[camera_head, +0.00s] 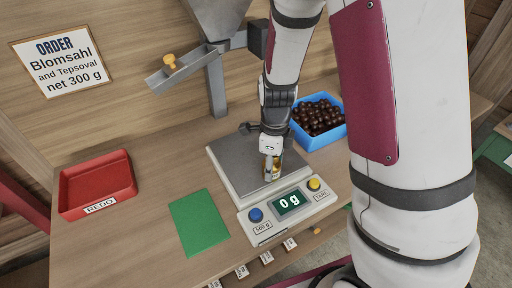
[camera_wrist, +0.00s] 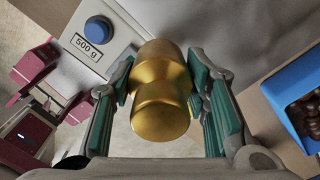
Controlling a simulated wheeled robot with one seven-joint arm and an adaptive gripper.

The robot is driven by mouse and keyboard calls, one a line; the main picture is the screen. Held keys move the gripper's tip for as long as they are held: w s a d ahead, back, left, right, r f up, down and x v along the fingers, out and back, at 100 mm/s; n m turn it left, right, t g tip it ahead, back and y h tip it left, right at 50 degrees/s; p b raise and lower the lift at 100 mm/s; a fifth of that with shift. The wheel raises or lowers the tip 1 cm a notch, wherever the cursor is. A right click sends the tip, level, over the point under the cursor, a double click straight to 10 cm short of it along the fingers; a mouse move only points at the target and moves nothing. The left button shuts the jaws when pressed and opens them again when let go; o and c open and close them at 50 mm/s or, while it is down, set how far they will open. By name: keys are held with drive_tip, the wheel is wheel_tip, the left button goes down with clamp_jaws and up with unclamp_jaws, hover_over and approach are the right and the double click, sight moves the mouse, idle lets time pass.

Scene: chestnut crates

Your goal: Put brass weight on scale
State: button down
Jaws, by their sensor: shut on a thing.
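The brass weight (camera_wrist: 160,92) is a golden cylinder with a narrower neck, between the green-padded fingers of my gripper (camera_wrist: 162,100) in the wrist view. My gripper (camera_head: 271,160) is shut on it. In the head view the weight (camera_head: 268,172) is mostly hidden by the fingers and sits over the front part of the scale's plate. The scale (camera_head: 228,160) has a grey plate, and its display (camera_head: 290,202) reads 0 g. I cannot tell whether the weight touches the plate.
A blue button (camera_head: 255,215) labelled 500 g and a yellow button (camera_head: 314,184) are on the scale's front. A blue crate of chestnuts (camera_head: 335,138) stands right, a green mat (camera_head: 200,222) left, and a red REDO tray (camera_head: 75,200) far left. A metal chute (camera_head: 180,70) stands behind.

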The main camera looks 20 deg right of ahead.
drive_tip(key=w, duration=0.9)
drive_tip(key=w+f, duration=0.1)
drive_tip(key=w, duration=0.3)
drive_tip(key=shift+w+f, duration=0.1)
drive_tip(key=shift+w, duration=0.05)
drive_tip(key=shift+w+f+p, duration=0.1)
drive_tip(key=shift+f+p, duration=0.45)
drive_tip(key=shift+f, duration=1.2)
drive_tip(key=shift+f, duration=0.2)
drive_tip(key=c, duration=0.9)
unclamp_jaws()
